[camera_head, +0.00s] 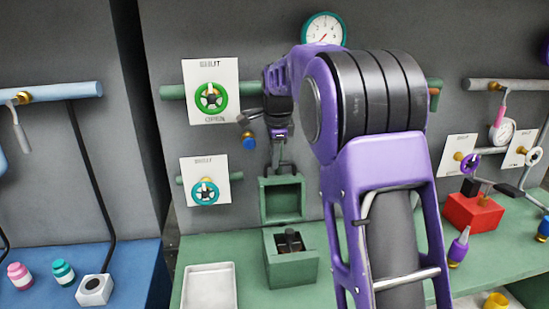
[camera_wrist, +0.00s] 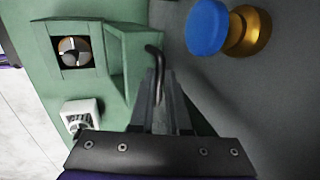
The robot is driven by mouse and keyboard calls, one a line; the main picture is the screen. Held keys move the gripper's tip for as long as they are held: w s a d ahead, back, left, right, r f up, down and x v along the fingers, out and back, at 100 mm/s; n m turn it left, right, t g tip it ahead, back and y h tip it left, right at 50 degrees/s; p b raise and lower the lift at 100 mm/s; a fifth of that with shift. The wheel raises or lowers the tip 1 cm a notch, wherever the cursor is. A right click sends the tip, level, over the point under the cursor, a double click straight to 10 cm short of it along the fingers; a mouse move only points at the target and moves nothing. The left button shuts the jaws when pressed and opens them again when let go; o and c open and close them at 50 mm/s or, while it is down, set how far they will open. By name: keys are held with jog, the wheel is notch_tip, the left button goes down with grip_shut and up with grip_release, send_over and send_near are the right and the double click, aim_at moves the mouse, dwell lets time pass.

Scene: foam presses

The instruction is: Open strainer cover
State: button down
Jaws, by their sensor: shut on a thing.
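The strainer is a green box (camera_head: 290,268) on the green bench, also at upper left in the wrist view (camera_wrist: 41,48). Its top is open, and a dark metallic insert (camera_head: 289,241) shows inside; in the wrist view the insert looks round (camera_wrist: 75,50). The green strainer cover (camera_head: 282,201) stands raised, roughly upright, behind the box; it also shows in the wrist view (camera_wrist: 145,42). My gripper (camera_head: 282,160) is above the cover's top edge. In the wrist view my gripper (camera_wrist: 162,110) is shut on the cover's dark bent handle (camera_wrist: 154,62).
A blue knob on a brass fitting (camera_wrist: 207,27) is close beside the cover on the wall. Green (camera_head: 211,97) and teal (camera_head: 205,192) valve wheels are left of my gripper. A pale tray (camera_head: 209,285) lies left of the strainer. My arm hides the area right of it.

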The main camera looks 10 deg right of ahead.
dwell(0.4)
jog(key=s+b, duration=0.1)
jog(key=b, duration=0.2)
jog(key=shift+f+t, duration=0.1)
jog(key=shift+t, duration=0.2)
jog(key=s+b, duration=0.1)
jog(key=b, duration=0.1)
jog(key=s+t+b, duration=0.1)
jog(key=b, duration=0.1)
jog(key=shift+s+r+t+b, duration=0.3)
jog(key=shift+b, duration=0.1)
jog(key=s, duration=0.1)
jog(key=s+b, duration=0.1)
jog(key=s, duration=0.1)
jog(key=shift+s+r+t+b, duration=0.2)
jog(key=shift+r+t+b, duration=0.1)
jog(key=shift+r+b, duration=0.05)
